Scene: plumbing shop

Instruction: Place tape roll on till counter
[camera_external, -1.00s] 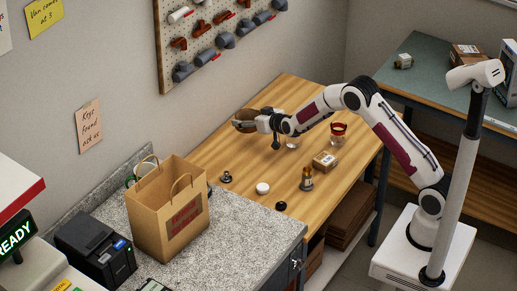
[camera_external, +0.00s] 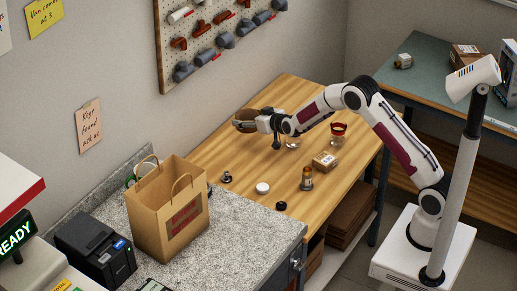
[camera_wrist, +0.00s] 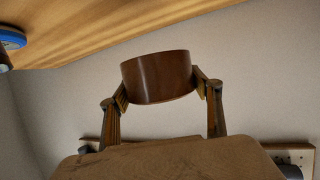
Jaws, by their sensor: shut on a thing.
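My gripper (camera_external: 250,119) is above the far left part of the wooden bench. In the wrist view its two fingers (camera_wrist: 160,84) are shut on the brown tape roll (camera_wrist: 157,76), gripping its opposite sides. In the external view the roll is small and hard to separate from the fingers. The till counter (camera_external: 250,228) is the speckled grey top at the front left, apart from the roll and gripper.
A paper bag (camera_external: 168,222) and a black printer (camera_external: 95,248) stand on the counter. The counter's right part is clear.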

